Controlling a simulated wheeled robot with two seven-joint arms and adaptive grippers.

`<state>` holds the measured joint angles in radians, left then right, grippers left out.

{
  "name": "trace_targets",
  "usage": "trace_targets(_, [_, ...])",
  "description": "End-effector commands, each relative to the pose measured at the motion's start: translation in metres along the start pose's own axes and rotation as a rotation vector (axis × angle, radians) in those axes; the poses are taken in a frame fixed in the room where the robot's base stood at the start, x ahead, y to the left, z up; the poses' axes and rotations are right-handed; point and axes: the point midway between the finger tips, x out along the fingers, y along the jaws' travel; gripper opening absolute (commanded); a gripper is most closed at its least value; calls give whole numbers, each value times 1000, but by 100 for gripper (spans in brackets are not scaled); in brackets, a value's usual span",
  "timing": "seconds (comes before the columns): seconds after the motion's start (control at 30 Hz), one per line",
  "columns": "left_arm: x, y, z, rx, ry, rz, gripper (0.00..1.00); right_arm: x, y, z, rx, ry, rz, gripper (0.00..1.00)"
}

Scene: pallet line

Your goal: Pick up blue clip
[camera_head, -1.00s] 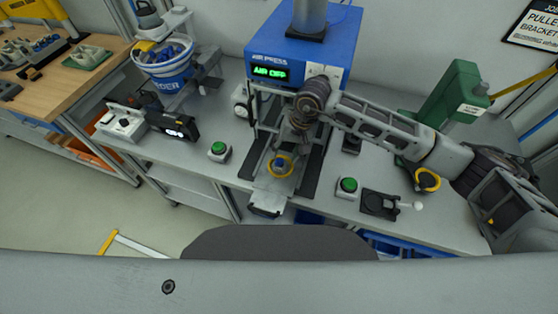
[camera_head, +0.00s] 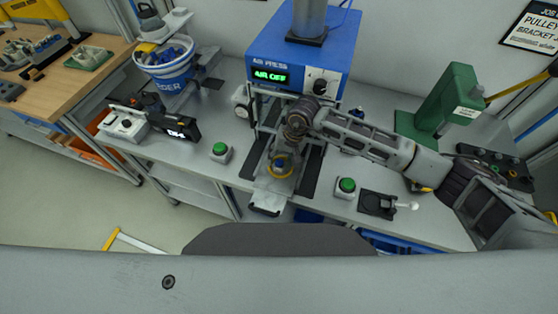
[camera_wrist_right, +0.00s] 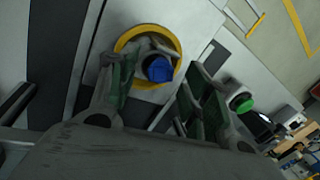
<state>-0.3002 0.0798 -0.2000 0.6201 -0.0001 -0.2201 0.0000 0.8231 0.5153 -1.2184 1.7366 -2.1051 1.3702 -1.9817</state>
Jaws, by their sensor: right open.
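A blue clip (camera_wrist_right: 158,68) sits on a grey part inside a yellow ring (camera_wrist_right: 174,50) in the right wrist view. In the head view, the ring (camera_head: 282,174) lies on the press's slide, and the clip is mostly hidden by my right gripper (camera_head: 282,153). That gripper also shows in the right wrist view (camera_wrist_right: 158,84), its green-padded fingers open on either side of the clip, not closed on it. I cannot tell how far the fingertips are above the ring. My left gripper is not in view.
The blue air press (camera_head: 304,62) stands behind my gripper, with dark rails beside the slide. Green buttons (camera_head: 220,150) (camera_head: 346,187) stand on both sides. A bucket (camera_head: 165,68) of blue pieces is at the left, and a green press (camera_head: 450,105) is at the right.

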Motion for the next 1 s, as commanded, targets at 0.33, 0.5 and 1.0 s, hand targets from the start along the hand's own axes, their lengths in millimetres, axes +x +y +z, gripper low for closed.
trace_targets(0.33, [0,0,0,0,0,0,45,2,0,0,0,0,0,49])
trace_targets(0.5, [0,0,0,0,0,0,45,1,0,0,0,0,0,44])
trace_targets(1.0, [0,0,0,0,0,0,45,2,1,0,1,-1,2,11])
